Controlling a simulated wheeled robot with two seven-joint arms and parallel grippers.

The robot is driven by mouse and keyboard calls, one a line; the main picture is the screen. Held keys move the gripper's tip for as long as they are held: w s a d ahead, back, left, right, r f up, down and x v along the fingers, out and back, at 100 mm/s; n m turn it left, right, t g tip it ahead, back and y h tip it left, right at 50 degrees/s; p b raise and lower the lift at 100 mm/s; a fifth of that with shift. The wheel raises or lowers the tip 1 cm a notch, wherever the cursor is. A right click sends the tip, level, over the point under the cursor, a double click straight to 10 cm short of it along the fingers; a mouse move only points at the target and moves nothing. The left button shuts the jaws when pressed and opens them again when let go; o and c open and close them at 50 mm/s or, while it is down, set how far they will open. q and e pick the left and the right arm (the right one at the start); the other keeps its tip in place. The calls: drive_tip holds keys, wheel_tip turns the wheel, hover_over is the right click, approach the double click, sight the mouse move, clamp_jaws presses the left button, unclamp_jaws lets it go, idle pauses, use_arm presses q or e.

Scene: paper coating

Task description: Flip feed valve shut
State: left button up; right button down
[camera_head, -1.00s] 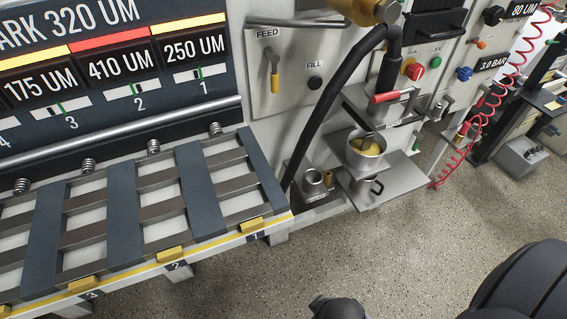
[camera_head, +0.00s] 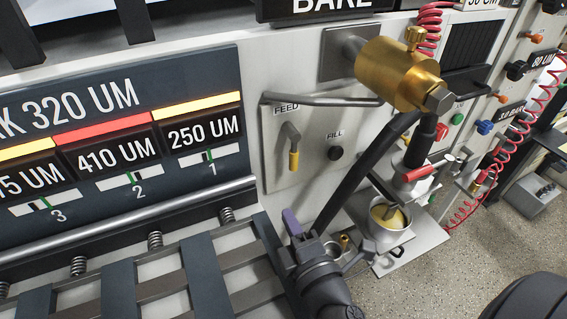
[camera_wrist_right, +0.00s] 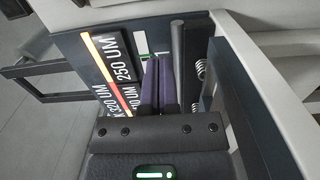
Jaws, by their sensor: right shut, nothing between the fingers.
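The feed valve (camera_head: 292,148) is a small grey lever with a yellow grip, on the pale panel under the label FEED in the head view. Its grip hangs down. My right gripper (camera_head: 291,222) is below it, in front of the panel, with its purple fingers pointing up. The fingers are shut, empty and apart from the lever. In the right wrist view the purple fingers (camera_wrist_right: 158,86) lie side by side, and the lever cannot be made out there. My left gripper is not in view.
A black FILL knob (camera_head: 335,153) sits right of the lever. A grey rail (camera_head: 325,101) juts out above it. A black hose (camera_head: 365,175) hangs from a brass cylinder (camera_head: 398,75) to the right. A slatted rack (camera_head: 160,285) lies lower left. A metal cup (camera_head: 388,222) stands lower right.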

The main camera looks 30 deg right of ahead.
drive_tip(key=w+d+p, duration=0.1)
drive_tip(key=w+d, duration=0.4)
drive_tip(key=w, duration=0.5)
drive_tip(key=shift+w+p, duration=0.25)
drive_tip(key=shift+p, duration=0.05)
